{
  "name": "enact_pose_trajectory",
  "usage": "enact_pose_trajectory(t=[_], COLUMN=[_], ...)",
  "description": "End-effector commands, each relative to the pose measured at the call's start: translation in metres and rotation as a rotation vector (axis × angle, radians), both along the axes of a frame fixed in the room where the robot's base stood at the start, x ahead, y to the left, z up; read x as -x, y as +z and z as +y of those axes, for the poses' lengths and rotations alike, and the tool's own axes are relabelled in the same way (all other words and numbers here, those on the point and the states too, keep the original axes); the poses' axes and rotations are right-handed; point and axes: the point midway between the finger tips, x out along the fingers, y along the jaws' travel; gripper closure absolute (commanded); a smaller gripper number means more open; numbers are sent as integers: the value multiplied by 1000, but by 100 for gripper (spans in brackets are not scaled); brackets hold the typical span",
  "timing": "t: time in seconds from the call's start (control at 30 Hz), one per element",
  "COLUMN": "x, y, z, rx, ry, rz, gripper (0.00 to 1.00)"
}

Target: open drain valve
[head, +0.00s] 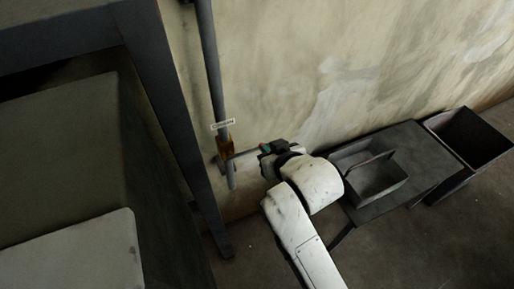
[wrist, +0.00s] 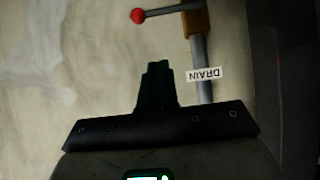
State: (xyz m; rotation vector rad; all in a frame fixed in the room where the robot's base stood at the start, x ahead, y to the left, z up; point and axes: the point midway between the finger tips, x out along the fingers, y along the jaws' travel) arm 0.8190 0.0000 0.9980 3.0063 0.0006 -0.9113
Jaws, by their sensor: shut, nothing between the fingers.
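The drain valve has a brass-coloured body (head: 226,148) on a vertical grey pipe (head: 211,60) by the wall. In the wrist view the valve body (wrist: 196,22) is at the top. Its grey lever (wrist: 168,10) sticks out sideways, crosswise to the pipe, and ends in a red ball knob (wrist: 138,16). A white DRAIN label (head: 222,125) is on the pipe; it appears upside down in the wrist view (wrist: 204,75). My gripper (wrist: 158,66) is shut and empty, apart from the knob in that picture. In the head view my gripper (head: 265,148) overlaps the lever's end; contact cannot be told.
A dark metal frame leg (head: 165,100) stands left of the pipe, beside a large grey cabinet (head: 70,160). To the right are a low table (head: 425,150) with a handled tray (head: 372,185) and an open bin (head: 468,140). The wall is close behind the valve.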

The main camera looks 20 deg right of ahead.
Motion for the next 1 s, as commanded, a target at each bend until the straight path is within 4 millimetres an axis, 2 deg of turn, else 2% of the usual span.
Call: enact_pose_trajectory(t=[0.5, 0.7, 1.0], x=[-73, -77, -79], y=[-48, -76, -87], z=[-1, -1, 0], rx=[1, 1, 1], ry=[-1, -1, -1], rz=[1, 2, 0], gripper=[100, 100, 100])
